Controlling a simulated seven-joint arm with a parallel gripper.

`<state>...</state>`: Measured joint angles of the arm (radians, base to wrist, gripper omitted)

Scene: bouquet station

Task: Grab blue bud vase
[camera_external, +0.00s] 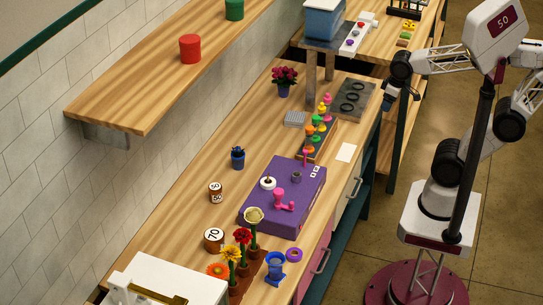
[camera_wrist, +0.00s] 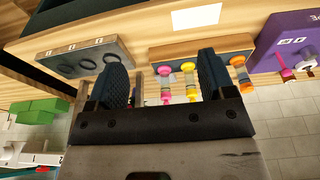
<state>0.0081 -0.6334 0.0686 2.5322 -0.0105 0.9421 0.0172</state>
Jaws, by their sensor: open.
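A blue vase-like cup (camera_external: 275,266) stands near the front edge of the bench, right of the potted flowers; it looks most like the bud vase. A smaller dark blue pot (camera_external: 238,158) with a dark top stands near the wall, left of the purple box. My gripper (camera_external: 388,101) is in the air off the bench's right edge, beside the dark plate and far from both. In the wrist view my gripper (camera_wrist: 163,80) has its two dark pads wide apart with nothing held. Neither blue item shows there.
A dark plate with rings (camera_external: 353,97), a rack of coloured bottles (camera_external: 318,137) and a purple box (camera_external: 283,198) line the bench. Orange, yellow and red flowers (camera_external: 232,253) stand left of the blue cup, with a purple ring (camera_external: 294,255) beside it. A wooden shelf (camera_external: 150,88) overhangs the left.

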